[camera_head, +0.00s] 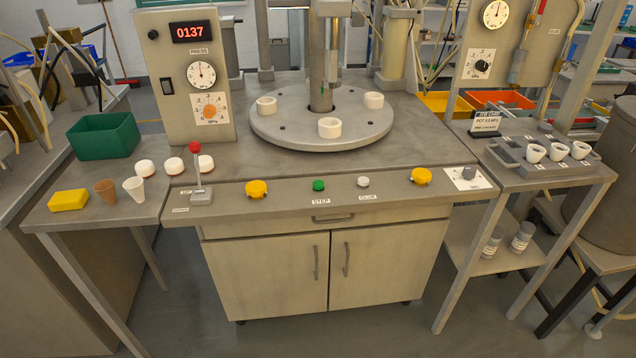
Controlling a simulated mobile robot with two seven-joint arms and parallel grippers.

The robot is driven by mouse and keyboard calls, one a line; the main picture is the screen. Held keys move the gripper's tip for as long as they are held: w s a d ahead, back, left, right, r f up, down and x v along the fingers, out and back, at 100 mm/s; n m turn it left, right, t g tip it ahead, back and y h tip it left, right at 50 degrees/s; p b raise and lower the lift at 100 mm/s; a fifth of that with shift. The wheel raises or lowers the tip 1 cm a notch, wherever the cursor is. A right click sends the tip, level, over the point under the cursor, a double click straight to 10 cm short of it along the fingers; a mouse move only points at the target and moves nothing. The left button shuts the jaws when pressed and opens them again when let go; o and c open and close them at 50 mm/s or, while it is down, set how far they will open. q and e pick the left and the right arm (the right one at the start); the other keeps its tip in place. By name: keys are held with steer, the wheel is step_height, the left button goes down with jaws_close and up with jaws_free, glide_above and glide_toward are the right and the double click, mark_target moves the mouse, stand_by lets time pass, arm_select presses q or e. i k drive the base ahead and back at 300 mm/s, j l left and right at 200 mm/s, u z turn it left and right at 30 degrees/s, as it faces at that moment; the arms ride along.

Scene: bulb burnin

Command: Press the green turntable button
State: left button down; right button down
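The green button (319,185) sits on the front panel strip of the machine table, above a small label that seems to read STEP. The round grey turntable (270,131) is behind it and bears white rings, one at the left (266,105), one at the front (330,127) and one at the right (374,100). A vertical press column (322,60) stands over the turntable. Neither of my grippers is in view.
A white button (363,181) and yellow buttons at the left (256,189) and right (421,176) share the strip. A red-knobbed lever (196,148) stands at its left. A green bin (104,136) and cups are on the left side table. The space before the strip is clear.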

mark_target(317, 184)
steer(key=i+l+u, duration=0.45)
steer(key=l, duration=0.3)
steer(key=l+u, duration=0.25)
steer(key=i+l+u, duration=0.2)
steer(key=l, duration=0.35)
steer(key=k, duration=0.1)
